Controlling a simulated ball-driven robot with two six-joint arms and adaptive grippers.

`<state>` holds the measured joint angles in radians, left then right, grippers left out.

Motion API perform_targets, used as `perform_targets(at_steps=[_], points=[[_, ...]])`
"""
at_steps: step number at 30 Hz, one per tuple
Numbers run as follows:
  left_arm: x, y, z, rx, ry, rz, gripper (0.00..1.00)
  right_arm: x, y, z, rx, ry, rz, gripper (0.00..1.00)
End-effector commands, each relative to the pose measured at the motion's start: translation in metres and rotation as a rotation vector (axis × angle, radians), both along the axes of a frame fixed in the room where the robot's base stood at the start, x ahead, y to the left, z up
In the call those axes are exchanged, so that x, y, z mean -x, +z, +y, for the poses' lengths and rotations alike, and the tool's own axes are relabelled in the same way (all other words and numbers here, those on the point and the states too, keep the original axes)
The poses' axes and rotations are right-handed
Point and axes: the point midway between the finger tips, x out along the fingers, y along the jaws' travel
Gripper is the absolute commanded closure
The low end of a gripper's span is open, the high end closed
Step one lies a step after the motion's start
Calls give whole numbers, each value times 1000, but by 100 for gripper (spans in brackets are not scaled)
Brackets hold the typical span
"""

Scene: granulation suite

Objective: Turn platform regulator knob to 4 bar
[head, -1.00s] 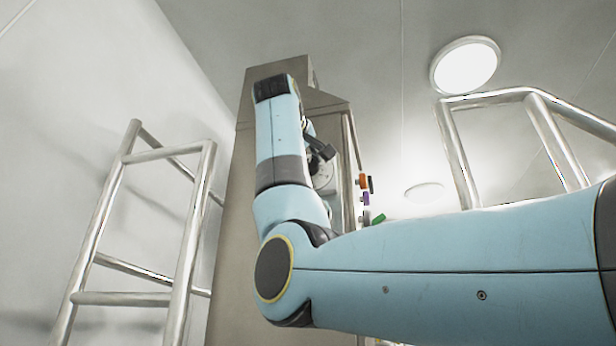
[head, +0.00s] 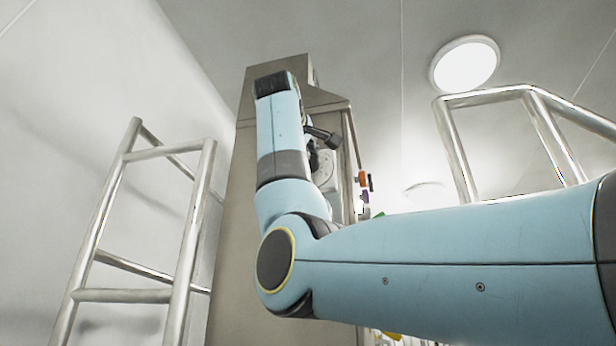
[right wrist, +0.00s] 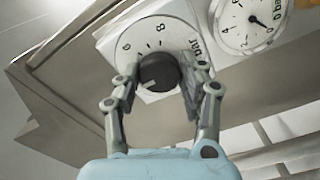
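The dark round regulator knob (right wrist: 158,72) sits on a white dial plate with visible marks 6, 8 and part of a "bar" label. A pale pointer mark on the knob faces lower left in the right wrist view. My right gripper (right wrist: 161,77) has one finger on each side of the knob; I cannot tell whether they press on it. The left finger covers part of the scale. In the head view, one dark finger of it shows beside the white dial plate (head: 328,168), and my forearm hides the knob. My left gripper is not in view.
A round pressure gauge (right wrist: 248,22) is right of the dial, its needle near 0. The steel cabinet (head: 236,220) stands behind my right arm. Metal railings (head: 190,245) rise at left and right (head: 458,150). Small coloured parts (head: 363,180) stick out from the cabinet's right side.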

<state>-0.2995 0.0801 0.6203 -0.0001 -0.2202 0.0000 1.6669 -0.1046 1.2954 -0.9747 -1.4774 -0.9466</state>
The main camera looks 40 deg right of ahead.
Motion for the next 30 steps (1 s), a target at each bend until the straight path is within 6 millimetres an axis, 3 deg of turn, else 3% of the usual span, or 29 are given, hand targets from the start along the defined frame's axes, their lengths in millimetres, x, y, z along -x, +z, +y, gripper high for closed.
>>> perform_targets(at_steps=[1,6,16,30], points=[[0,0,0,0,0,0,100,0,0,0,0,1,0,54],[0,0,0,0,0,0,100,0,0,0,0,0,0,35],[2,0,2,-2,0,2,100,4,0,6,0,3,-2,35],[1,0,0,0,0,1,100,64,0,78,-1,4,-2,35]])
